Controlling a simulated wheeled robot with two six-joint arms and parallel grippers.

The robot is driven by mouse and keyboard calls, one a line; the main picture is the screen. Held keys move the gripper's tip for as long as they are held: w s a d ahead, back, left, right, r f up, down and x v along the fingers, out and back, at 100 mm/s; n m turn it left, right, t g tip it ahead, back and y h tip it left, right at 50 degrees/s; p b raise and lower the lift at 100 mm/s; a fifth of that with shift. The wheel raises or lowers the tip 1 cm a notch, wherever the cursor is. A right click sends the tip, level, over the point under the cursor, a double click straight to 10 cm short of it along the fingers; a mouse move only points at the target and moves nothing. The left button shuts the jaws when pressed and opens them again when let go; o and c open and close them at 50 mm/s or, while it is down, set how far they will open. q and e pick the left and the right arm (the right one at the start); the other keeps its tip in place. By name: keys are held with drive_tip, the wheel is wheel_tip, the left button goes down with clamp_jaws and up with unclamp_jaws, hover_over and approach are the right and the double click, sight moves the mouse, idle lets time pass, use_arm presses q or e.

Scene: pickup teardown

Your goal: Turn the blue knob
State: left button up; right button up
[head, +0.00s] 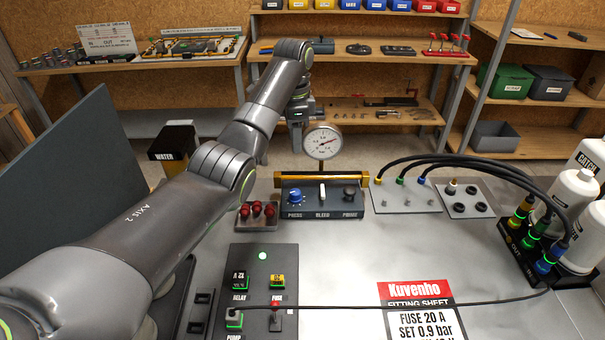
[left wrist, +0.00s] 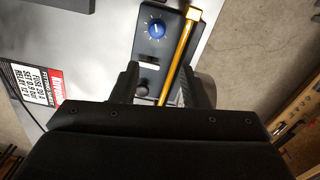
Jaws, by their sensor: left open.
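The blue knob (head: 295,197) sits at the left end of a dark control box (head: 322,212) marked PRESS, BLEED and PRIME. A white lever (head: 322,191) stands in the middle and a black knob (head: 349,192) at the right. In the left wrist view the blue knob (left wrist: 157,29) shows a white pointer mark. My left gripper (head: 297,125) is open and empty, raised behind the box beside the gauge. Its two fingers (left wrist: 160,82) show in the wrist view, apart from the blue knob, with the black knob and yellow bar between them in the picture. My right gripper is not in view.
A round pressure gauge (head: 322,142) stands on a post above the box, near my gripper. A yellow bar (head: 322,178) runs along the box's back. Red-topped parts (head: 257,213) sit left, a hose plate (head: 405,196) right.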

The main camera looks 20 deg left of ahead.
use_arm(q)
drive_tip(key=p, duration=0.3)
hover_over(295, 191)
wheel_tip(295, 191, down, 11)
drive_tip(key=shift+s+f, duration=0.1)
wheel_tip(295, 191, down, 5)
drive_tip(key=shift+r+b, duration=0.1)
drive_tip(key=shift+b, duration=0.35)
drive_tip(key=shift+f, duration=0.45)
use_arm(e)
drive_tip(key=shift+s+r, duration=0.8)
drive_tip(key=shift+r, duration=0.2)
use_arm(q)
drive_tip(key=shift+c, duration=0.3)
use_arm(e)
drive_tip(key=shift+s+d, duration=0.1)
use_arm(q)
drive_tip(key=c, duration=0.6)
drive_tip(key=shift+c, duration=0.2)
